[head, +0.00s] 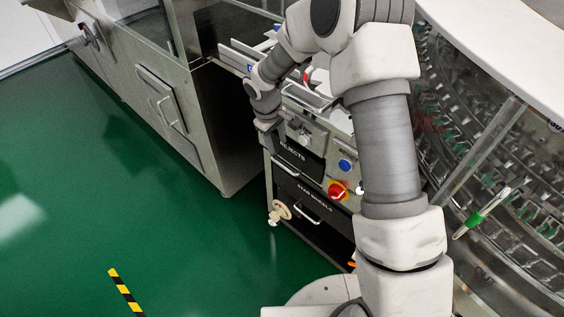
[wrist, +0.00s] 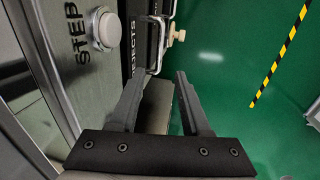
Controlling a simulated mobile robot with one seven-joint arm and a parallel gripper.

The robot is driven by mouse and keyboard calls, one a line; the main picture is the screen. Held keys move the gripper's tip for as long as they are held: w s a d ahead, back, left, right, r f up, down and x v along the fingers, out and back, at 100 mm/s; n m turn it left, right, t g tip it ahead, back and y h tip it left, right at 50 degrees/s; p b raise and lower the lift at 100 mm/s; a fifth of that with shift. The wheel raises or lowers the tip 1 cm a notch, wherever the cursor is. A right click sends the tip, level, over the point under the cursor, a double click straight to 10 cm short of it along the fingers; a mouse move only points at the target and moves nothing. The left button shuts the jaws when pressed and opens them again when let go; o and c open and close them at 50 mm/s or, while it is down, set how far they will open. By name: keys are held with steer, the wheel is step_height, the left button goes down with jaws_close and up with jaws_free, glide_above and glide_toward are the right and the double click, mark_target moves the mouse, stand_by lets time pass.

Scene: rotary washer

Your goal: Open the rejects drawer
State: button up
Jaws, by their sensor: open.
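The rejects drawer (head: 303,161) has a black front with white lettering, high on the cabinet in the head view, with a pale bar handle (head: 287,167) below the lettering. In the wrist view its lettered front (wrist: 133,40) stands on edge, with the handle (wrist: 160,42) just beyond my fingertips. My gripper (wrist: 160,76) is open, with nothing visibly held. In the head view my gripper (head: 267,141) is at the left side of the drawer front, partly hidden by my wrist. Whether a finger touches the handle I cannot tell.
Below is the star wheels drawer (head: 300,195) with its own handle. A cream knob (head: 280,210) sticks out at lower left. A red and yellow knob (head: 337,190) and a blue button (head: 345,165) are to the right. The green floor (head: 120,190) is clear at left.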

mark_target(283, 165)
steer(key=f, duration=0.3)
steer(key=w+d+f+b, duration=0.1)
steer(key=f, duration=0.7)
steer(key=shift+w+d+f, duration=0.2)
steer(key=shift+w+d, duration=0.1)
steer(key=shift+c, duration=0.3)
jaws_close()
stand_by(0.6)
